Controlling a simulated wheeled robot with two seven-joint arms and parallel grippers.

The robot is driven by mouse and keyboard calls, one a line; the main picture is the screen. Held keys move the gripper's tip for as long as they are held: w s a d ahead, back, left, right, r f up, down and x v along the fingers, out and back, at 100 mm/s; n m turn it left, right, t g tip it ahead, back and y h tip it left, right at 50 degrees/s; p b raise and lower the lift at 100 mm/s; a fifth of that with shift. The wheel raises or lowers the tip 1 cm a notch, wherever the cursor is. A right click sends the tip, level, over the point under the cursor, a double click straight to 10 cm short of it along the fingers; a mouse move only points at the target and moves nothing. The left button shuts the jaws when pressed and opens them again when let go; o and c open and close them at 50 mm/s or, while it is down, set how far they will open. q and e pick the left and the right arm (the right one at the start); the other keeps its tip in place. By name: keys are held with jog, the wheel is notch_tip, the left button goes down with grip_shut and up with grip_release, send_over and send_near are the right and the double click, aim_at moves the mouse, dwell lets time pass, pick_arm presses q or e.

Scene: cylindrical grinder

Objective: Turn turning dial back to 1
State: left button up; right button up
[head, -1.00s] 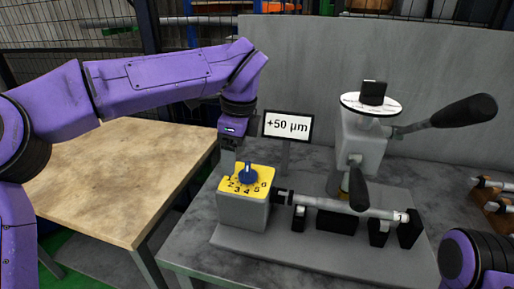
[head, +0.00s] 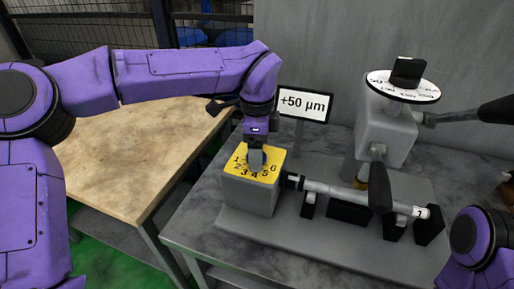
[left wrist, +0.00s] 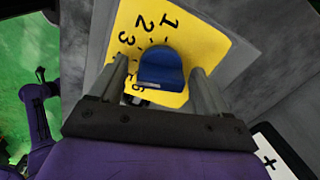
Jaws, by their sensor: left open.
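The turning dial is a blue knob (left wrist: 162,68) on a yellow number plate (head: 238,172), on top of a grey block (head: 247,195). My left gripper (head: 256,160) is over the plate from above and hides most of the knob in the head view. In the left wrist view, my left gripper (left wrist: 160,72) is open, with one finger on each side of the knob. Small gaps seem to show between fingers and knob. The numbers 1, 2 and 3 are readable there; I cannot tell which number the knob points at.
A display sign (head: 304,104) reading "+50 µm" stands just behind the dial block. To the right are a shaft on supports (head: 365,200) and a grey grinder head (head: 385,130) with a round scale and black handles. A wooden-topped table (head: 130,170) is on the left.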

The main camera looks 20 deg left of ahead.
pick_arm(q)
jog(key=c, duration=1)
jog(key=shift+m, duration=0.3)
jog(key=m+p, duration=0.1)
jog(key=m, duration=0.2)
jog(key=shift+r+m, duration=0.15)
jog(key=shift+m, duration=0.25)
jog(key=m+p, duration=0.2)
jog(key=m, duration=0.2)
jog(key=shift+r, duration=0.1)
jog(key=m+p, duration=0.3)
jog(key=m, duration=0.2)
jog(key=shift+m+p, duration=0.3)
jog(key=shift+m, duration=0.1)
jog(key=shift+m+p, duration=1.3)
jog(key=shift+m, duration=0.5)
jog(key=shift+f, duration=0.2)
